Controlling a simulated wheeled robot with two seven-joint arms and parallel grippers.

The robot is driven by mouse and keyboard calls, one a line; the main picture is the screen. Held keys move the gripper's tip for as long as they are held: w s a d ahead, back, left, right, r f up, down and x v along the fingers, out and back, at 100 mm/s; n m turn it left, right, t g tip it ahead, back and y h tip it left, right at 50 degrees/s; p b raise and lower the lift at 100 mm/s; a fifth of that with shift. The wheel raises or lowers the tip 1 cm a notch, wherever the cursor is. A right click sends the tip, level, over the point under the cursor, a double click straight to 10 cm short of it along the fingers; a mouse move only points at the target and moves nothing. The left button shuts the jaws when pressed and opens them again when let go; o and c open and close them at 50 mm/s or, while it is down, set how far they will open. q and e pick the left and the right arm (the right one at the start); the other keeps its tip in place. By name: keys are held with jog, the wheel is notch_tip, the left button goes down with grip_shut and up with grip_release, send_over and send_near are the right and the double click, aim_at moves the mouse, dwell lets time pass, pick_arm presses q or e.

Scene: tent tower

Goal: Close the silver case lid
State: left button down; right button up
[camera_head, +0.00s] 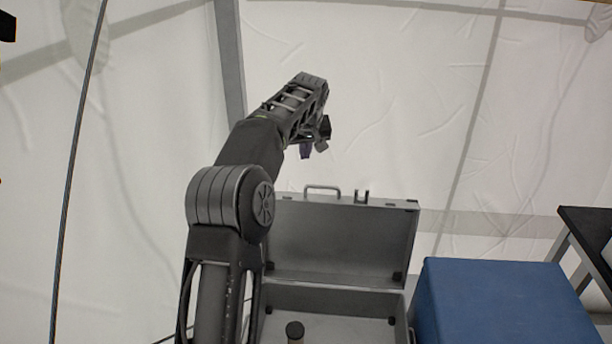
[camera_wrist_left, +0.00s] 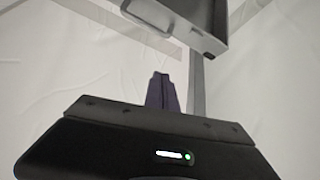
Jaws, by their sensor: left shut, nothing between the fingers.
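The silver case (camera_head: 332,298) stands open at the bottom middle of the head view. Its lid (camera_head: 342,240) is raised upright, with a handle (camera_head: 322,190) on its top edge. My left gripper (camera_head: 306,150) is above the lid's top edge, apart from it in the picture; its fingers are small there. In the left wrist view the gripper's purple fingers (camera_wrist_left: 162,92) are shut with nothing between them. Part of the lid (camera_wrist_left: 188,22) and the handle (camera_wrist_left: 150,42) show at the top of that view. My left arm hides the case's left side. My right gripper is not in view.
A dark-capped cylinder (camera_head: 295,331) is in the case's base. A blue box (camera_head: 500,302) stands to the right of the case. A dark table (camera_head: 590,228) is at the far right. Pale tent fabric (camera_head: 400,100) hangs behind.

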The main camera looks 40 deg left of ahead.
pick_arm(q)
jog(key=f+p, duration=0.1)
jog(key=f, duration=0.2)
jog(key=w+a+f+p, duration=0.1)
jog(key=f, duration=0.2)
jog(key=w+f+p, duration=0.1)
jog(key=f, duration=0.2)
jog(key=shift+a, duration=0.2)
jog(key=shift+s+d+f+p, duration=0.25)
jog(key=shift+s+d+p, duration=0.05)
jog(key=shift+s+d, duration=0.15)
